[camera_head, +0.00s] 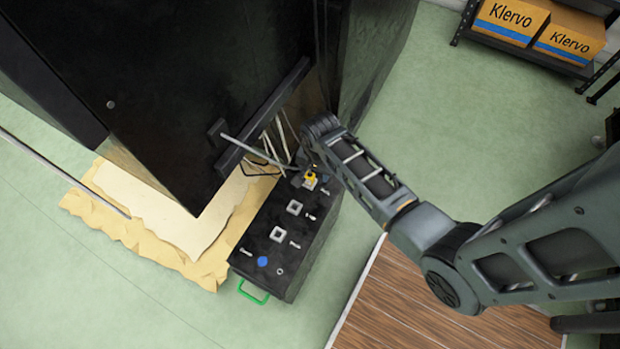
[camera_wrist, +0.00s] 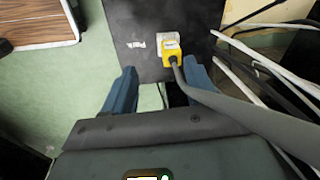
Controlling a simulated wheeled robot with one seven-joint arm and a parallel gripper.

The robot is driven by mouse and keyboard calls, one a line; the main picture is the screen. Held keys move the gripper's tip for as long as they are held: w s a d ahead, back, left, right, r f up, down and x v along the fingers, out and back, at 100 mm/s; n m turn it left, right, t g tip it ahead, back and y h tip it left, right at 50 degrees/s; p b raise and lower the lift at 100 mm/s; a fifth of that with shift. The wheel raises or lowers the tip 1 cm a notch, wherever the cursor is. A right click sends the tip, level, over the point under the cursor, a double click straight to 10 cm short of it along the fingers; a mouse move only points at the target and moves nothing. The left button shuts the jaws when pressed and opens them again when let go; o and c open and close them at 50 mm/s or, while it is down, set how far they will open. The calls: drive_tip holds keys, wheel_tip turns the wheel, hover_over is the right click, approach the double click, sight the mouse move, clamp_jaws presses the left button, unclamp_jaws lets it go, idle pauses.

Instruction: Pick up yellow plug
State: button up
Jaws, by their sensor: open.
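The yellow plug (camera_head: 310,180) sits in a white socket near the far end of the top of a black box (camera_head: 262,228). In the wrist view the plug (camera_wrist: 171,52) is seated at the white socket plate (camera_wrist: 166,40), with a thick grey cable running from it to the lower right, across the right finger. My gripper (camera_wrist: 159,67) is open and empty. Its two blue fingers are apart, with the plug between and slightly beyond their tips, nearer the right one. In the head view my arm's end is just above the plug, and the fingers are hard to make out.
A large black cabinet (camera_head: 180,90) stands close behind. Loose white and black cables (camera_wrist: 262,70) lie to the right in the wrist view.

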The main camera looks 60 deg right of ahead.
sight(310, 175)
drive_tip(key=shift+w+d+r+m+g+y, duration=0.1)
drive_tip(key=shift+w+d+m+g+y, duration=0.1)
drive_tip(key=shift+w+d+m+g, duration=0.25)
drive_tip(key=shift+w+d+r+m+g+y, duration=0.15)
drive_tip(key=shift+w+m+y, duration=0.1)
drive_tip(key=shift+w, duration=0.35)
drive_tip(key=shift+w+f, duration=0.1)
drive_tip(key=shift+f, duration=0.15)
drive_tip(key=shift+f+b, duration=1.1)
drive_tip(key=shift+f, duration=2.5)
drive_tip(key=c, duration=0.9)
